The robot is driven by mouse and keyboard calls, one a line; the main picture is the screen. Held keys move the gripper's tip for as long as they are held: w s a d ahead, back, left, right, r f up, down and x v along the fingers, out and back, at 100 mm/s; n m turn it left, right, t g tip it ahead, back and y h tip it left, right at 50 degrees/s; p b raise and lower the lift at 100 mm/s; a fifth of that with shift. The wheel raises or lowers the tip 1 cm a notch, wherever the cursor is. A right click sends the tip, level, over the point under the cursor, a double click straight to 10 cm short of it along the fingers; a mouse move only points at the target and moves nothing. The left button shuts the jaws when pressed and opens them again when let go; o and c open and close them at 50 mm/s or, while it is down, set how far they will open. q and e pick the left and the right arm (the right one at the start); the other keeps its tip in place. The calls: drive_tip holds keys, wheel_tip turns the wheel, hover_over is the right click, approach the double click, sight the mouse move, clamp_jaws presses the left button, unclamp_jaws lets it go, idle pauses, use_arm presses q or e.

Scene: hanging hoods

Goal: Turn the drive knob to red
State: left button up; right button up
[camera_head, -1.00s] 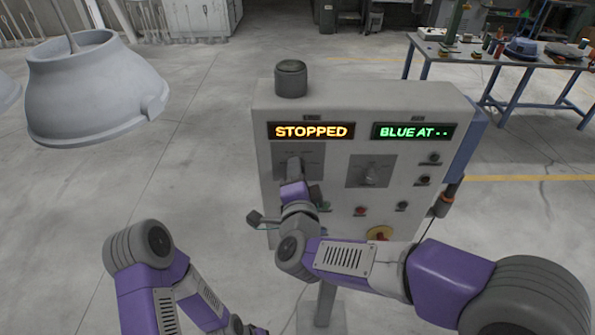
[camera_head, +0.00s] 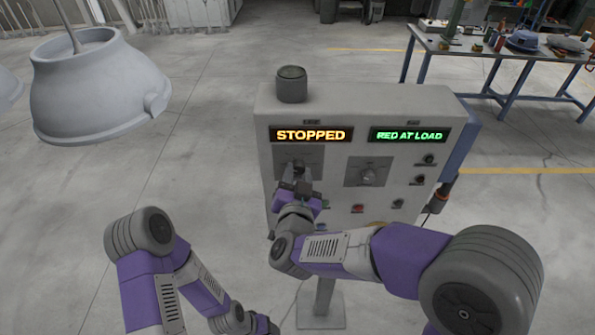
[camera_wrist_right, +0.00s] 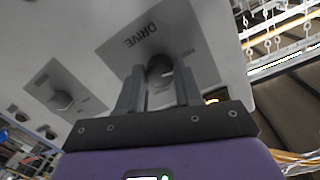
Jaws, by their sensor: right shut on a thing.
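The drive knob (camera_head: 299,164) is a dark knob on a grey plate at the upper left of the control panel (camera_head: 335,165). In the right wrist view the knob (camera_wrist_right: 160,67) sits beneath the word DRIVE. My right gripper (camera_head: 297,182) reaches it from below in the head view, and its two fingers are shut on it, one on each side. The fingers hide part of the knob and its markings. The panel's left display (camera_head: 311,135) reads STOPPED in orange. The right display (camera_head: 410,135) reads RED AT LOAD in green. My left arm shows at lower left; its gripper is out of frame.
A second knob (camera_head: 369,175) sits right of the drive knob, with several small buttons below and beside it. A dark cylinder (camera_head: 291,84) stands on top of the panel. A large grey hood (camera_head: 95,90) hangs at left. A workbench (camera_head: 500,60) stands behind right.

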drive_tip(key=shift+n+p, duration=0.35)
drive_tip(key=shift+n, duration=0.45)
drive_tip(key=o, duration=1)
drive_tip(key=shift+o, duration=0.2)
drive_tip(key=s, duration=0.7)
drive_tip(key=shift+s+a+r+b, duration=0.15)
drive_tip(key=shift+s+r+b, duration=0.1)
drive_tip(key=shift+b, duration=0.15)
